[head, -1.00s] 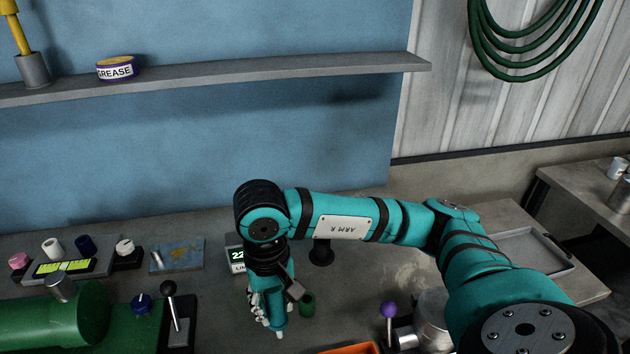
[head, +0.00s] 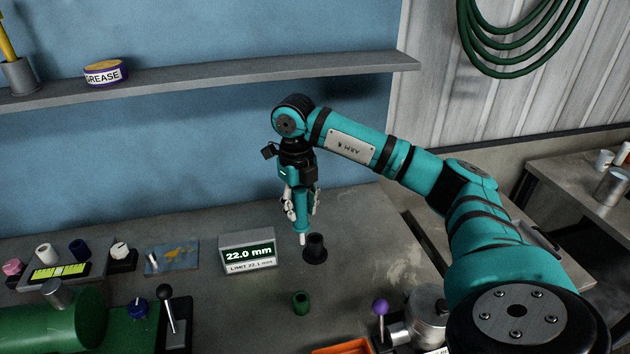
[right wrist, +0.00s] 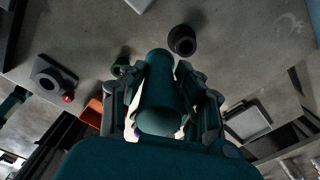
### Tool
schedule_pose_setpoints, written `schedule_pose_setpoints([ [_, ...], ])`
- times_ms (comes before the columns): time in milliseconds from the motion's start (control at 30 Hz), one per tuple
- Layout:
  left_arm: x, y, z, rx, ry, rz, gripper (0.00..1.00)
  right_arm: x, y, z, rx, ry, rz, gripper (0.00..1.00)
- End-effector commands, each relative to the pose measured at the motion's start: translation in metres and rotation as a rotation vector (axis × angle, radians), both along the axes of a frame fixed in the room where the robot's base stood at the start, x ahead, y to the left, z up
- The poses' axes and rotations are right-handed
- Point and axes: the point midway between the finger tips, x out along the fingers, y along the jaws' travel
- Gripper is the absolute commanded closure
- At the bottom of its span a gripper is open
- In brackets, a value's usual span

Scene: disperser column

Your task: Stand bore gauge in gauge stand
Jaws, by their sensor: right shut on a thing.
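My right gripper (head: 301,202) points down and is shut on the bore gauge (head: 301,214), a teal cylinder with a pale tip. The gauge hangs upright, its tip just left of the gauge stand in the head view. The gauge stand (head: 315,249) is a black upright tube on a round base on the bench. In the right wrist view the gauge (right wrist: 158,85) lies between the fingers (right wrist: 160,100), and the open-topped stand (right wrist: 182,40) shows apart from it, up and to the right. My left gripper is not in view.
A display (head: 249,252) reading 22.0 mm stands left of the stand. A green ring (head: 301,302) sits in front. A purple-knobbed fixture (head: 425,318) and an orange bin (head: 345,349) are at the front. The shelf (head: 220,78) runs behind. Bench right of the stand is clear.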

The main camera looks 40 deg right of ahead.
Motion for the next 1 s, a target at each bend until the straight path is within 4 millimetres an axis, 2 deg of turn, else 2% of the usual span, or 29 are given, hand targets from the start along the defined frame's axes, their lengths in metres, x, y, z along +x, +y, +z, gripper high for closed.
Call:
schedule_pose_setpoints([
  [100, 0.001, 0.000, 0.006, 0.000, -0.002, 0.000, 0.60, 0.006, -0.024, 0.011, 0.003, -0.009, -0.306, 1.00],
  [200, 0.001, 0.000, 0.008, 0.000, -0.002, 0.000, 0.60, 0.009, -0.039, 0.017, 0.007, -0.013, -0.509, 1.00],
  [400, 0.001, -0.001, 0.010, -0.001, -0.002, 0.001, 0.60, 0.011, -0.055, 0.021, 0.011, -0.016, -0.737, 1.00],
  [667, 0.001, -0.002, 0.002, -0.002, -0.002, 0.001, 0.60, 0.011, -0.057, 0.014, 0.011, -0.016, -0.774, 1.00],
  [1000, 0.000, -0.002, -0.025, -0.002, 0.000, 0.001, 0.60, 0.011, -0.057, -0.017, 0.011, -0.017, -0.770, 1.00],
])
